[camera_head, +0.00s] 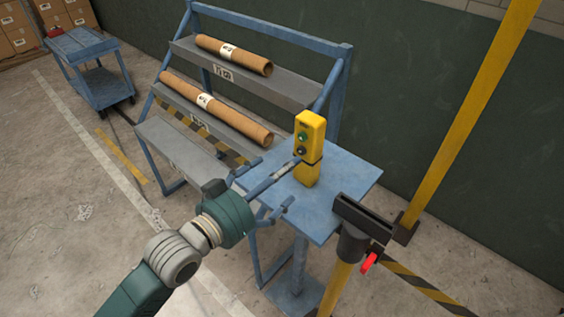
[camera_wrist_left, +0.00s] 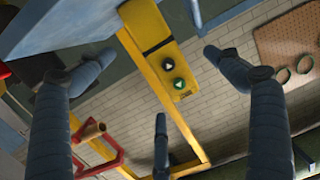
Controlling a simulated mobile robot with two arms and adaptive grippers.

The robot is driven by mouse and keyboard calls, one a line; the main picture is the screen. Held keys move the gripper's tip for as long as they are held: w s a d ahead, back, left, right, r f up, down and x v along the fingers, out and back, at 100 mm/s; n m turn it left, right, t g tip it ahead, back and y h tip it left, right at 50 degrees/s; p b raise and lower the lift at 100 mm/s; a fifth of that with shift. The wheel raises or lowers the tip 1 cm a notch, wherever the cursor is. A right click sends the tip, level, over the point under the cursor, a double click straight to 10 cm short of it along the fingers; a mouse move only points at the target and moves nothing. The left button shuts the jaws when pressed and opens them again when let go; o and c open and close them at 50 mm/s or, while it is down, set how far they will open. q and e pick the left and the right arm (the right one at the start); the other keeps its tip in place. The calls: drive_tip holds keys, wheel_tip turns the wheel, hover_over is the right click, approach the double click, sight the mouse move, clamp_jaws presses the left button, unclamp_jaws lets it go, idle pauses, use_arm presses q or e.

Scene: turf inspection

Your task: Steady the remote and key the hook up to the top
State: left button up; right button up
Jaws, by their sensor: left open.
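The yellow remote (camera_head: 309,145) stands upright on the blue table top (camera_head: 345,172), with a green button, a dark button and a black band round its middle. My left gripper (camera_head: 282,181) reaches in from the lower left, its fingers spread open just to the left of the remote. I cannot make out the hook in either view. My right gripper is out of view.
A blue rack (camera_head: 270,91) with brown rolls (camera_head: 234,54) stands behind the table. A yellow post (camera_head: 470,110) rises at the right. A black bracket (camera_head: 362,218) with a red lever (camera_head: 369,262) sits close to the table's front right edge. A blue cart (camera_head: 95,72) stands far left.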

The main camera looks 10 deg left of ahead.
sight(308, 143)
use_arm(q)
drive_tip(key=shift+m+t+h, duration=0.3)
drive_tip(key=shift+t+h, duration=0.1)
drive_tip(key=shift+h, duration=0.3)
drive_tip(key=w+d+r+p, duration=0.1)
drive_tip(key=w+d, duration=0.1)
drive_tip(key=w, duration=0.1)
drive_tip(key=w+d+r+p, duration=0.1)
drive_tip(key=w+d, duration=0.1)
drive_tip(key=w+d+r, duration=0.1)
drive_tip(key=w+d, duration=0.1)
drive_tip(key=w, duration=0.1)
drive_tip(key=shift+w+d+r+p, duration=0.3)
drive_tip(key=shift+w+r+p, duration=0.05)
drive_tip(key=shift+p, duration=0.05)
drive_tip(key=shift+w+d+f, duration=0.1)
drive_tip(key=shift+w+d, duration=0.2)
drive_tip(key=shift+w, duration=0.1)
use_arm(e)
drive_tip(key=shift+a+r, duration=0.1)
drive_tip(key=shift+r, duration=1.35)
use_arm(q)
drive_tip(key=c, duration=1.5)
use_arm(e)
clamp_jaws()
